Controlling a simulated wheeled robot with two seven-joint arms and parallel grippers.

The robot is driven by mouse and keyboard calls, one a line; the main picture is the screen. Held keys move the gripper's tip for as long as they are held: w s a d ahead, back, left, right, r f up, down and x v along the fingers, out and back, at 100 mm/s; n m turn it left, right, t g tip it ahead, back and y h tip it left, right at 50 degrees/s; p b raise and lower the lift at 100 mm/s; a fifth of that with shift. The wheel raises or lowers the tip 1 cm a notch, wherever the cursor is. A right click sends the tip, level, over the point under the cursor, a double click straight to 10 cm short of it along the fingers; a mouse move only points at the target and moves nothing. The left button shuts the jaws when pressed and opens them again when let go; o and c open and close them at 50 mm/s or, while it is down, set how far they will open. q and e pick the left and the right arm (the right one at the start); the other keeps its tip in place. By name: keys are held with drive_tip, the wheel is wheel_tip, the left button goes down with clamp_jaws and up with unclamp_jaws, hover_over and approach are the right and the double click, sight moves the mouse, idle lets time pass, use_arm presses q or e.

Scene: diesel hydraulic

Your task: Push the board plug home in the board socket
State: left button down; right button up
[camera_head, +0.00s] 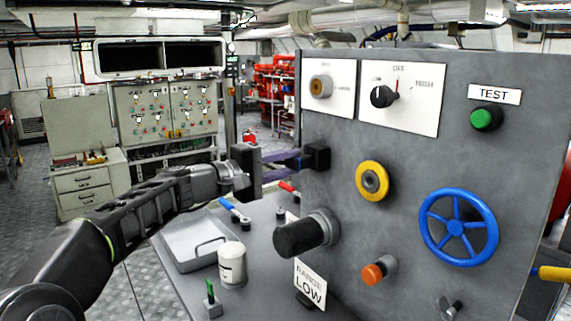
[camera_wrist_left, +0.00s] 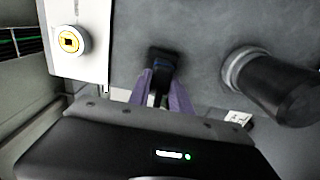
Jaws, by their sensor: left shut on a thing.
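The board socket (camera_head: 317,157) is a small black block on the grey upright panel, and it also shows in the left wrist view (camera_wrist_left: 163,54). My left gripper (camera_head: 292,160) reaches it from the left with its purple fingers close to the panel. In the left wrist view its fingers (camera_wrist_left: 161,88) are shut on the board plug (camera_wrist_left: 159,80), a dark, bluish piece mostly hidden between them. The plug's front is at the socket's mouth; I cannot tell how deep it sits. My right gripper is not in view.
A thick black cylinder in a grey collar (camera_head: 305,235) juts from the panel below the socket. A yellow ring knob (camera_head: 372,181) and blue handwheel (camera_head: 458,227) are to the right.

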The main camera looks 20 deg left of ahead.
use_arm(q)
drive_tip(key=shift+w+d, duration=0.3)
drive_tip(key=shift+w, duration=0.2)
drive_tip(key=c, duration=1.1)
unclamp_jaws()
drive_tip(key=shift+s+a, duration=0.1)
drive_tip(key=shift+s+a+f, duration=0.1)
drive_tip(key=shift+s, duration=0.1)
drive_tip(key=b+v, duration=0.2)
drive_tip(key=v, duration=0.4)
drive_tip(key=shift+s, duration=0.1)
drive_tip(key=shift+s+a, duration=0.3)
drive_tip(key=shift+s, duration=0.1)
